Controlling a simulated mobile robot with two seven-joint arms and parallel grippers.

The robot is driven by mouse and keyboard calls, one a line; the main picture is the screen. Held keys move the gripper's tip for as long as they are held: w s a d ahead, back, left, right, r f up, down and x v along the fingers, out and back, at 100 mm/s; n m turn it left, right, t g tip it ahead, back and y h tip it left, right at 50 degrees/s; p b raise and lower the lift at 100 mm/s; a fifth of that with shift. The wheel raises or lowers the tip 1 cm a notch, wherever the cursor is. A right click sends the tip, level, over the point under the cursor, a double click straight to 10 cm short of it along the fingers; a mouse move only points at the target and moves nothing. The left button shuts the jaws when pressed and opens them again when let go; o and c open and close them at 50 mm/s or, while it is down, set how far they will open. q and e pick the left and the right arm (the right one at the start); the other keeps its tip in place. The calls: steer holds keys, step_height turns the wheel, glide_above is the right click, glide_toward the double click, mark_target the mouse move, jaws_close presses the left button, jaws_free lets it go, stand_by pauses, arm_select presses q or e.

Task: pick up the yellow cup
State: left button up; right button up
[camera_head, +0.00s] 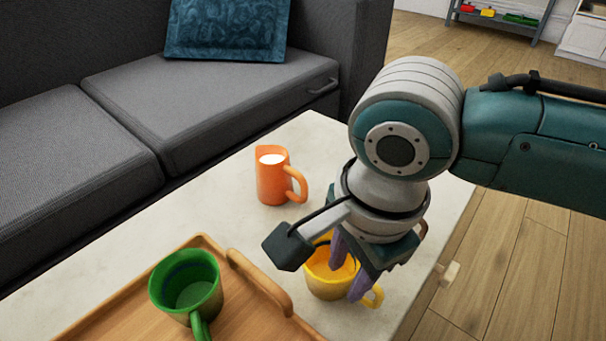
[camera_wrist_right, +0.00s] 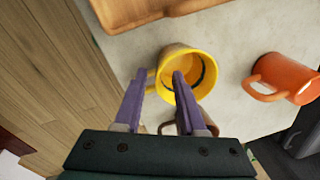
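The yellow cup (camera_head: 325,284) stands upright on the pale table, partly hidden under my right gripper. It also shows in the right wrist view (camera_wrist_right: 170,66). My right gripper (camera_head: 352,272) is above it, pointing down, with its two purple fingers apart. In the right wrist view, the fingers (camera_wrist_right: 157,80) straddle the cup's wall on the handle side. One fingertip is over the cup's opening and the other is outside near the handle. I cannot tell whether either touches the cup. My left gripper is not in view.
An orange mug (camera_head: 272,182) with white contents stands behind the cup. A wooden tray (camera_head: 262,284) holding a green mug (camera_head: 184,283) is at the left. A brown object (camera_wrist_right: 207,122) is partly hidden behind the right fingers. A grey sofa (camera_head: 200,105) borders the table (camera_head: 225,212).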

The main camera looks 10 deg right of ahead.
mark_target(338, 296)
arm_select(q)
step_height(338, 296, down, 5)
steer(key=b, duration=0.4)
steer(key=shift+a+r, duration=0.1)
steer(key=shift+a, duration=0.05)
arm_select(e)
steer(key=f, duration=0.5)
steer(key=shift+w, duration=0.2)
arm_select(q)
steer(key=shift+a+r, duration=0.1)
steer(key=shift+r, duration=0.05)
arm_select(e)
steer(key=shift+a, duration=0.1)
jaws_close()
steer(key=shift+r, duration=0.1)
